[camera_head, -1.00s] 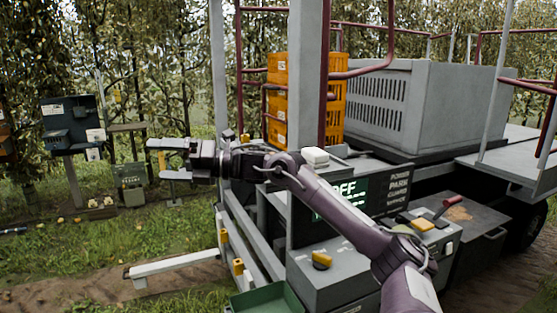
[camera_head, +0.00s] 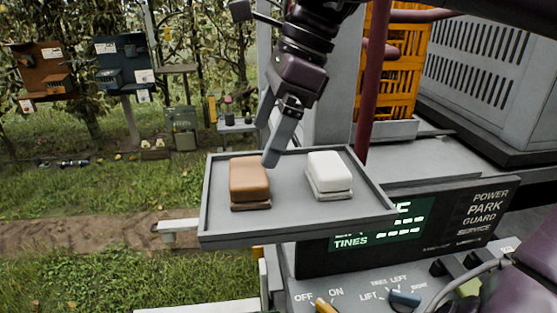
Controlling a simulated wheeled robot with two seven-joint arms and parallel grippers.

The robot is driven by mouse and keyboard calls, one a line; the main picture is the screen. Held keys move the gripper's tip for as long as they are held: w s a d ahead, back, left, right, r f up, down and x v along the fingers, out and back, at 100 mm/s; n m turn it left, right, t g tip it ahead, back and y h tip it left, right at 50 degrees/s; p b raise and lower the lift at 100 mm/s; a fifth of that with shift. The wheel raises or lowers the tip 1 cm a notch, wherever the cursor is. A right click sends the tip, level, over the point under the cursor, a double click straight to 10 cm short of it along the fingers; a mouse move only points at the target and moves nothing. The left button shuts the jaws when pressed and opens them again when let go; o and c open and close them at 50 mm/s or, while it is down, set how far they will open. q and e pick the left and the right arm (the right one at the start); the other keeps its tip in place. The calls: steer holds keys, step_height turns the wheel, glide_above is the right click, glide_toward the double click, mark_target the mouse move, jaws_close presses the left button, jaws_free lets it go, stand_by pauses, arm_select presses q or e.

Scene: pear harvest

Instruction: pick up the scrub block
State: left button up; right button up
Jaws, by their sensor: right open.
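Two blocks sit apart on a shallow grey tray (camera_head: 215,200). The brown block (camera_head: 249,178), with a darker brown base, is at the left. The white block (camera_head: 328,171), with a grey base, is at the right. I cannot tell from their looks which is the scrub block. My right gripper (camera_head: 269,146) comes down from the top, open and empty. Its fingers point down near the tray's back edge, just right of the brown block and left of the white one. My left gripper is not in view.
A dark red post (camera_head: 372,85) stands close behind the tray's right side. An orange crate (camera_head: 398,60) is behind it.

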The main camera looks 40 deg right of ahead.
mark_target(247, 170)
steer(key=a+f+p, duration=0.1)
steer(key=a+f, duration=0.2)
steer(key=shift+w, duration=0.15)
steer(key=f, duration=0.1)
steer(key=f+p, duration=0.1)
steer(key=shift+w+f, duration=0.35)
steer(key=shift+w, duration=0.05)
steer(key=shift+w+f+p, duration=0.2)
steer(key=shift+f+p, duration=0.1)
steer(key=shift+f, duration=0.25)
steer(key=shift+a, duration=0.2)
steer(key=shift+s+r, duration=0.1)
steer(key=c, duration=0.4)
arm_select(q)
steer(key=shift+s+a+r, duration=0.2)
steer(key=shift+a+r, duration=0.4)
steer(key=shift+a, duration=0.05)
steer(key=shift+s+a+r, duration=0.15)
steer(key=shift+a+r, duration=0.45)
arm_select(e)
steer(key=c, duration=0.5)
steer(key=shift+r, duration=0.1)
steer(key=shift+c, duration=0.2)
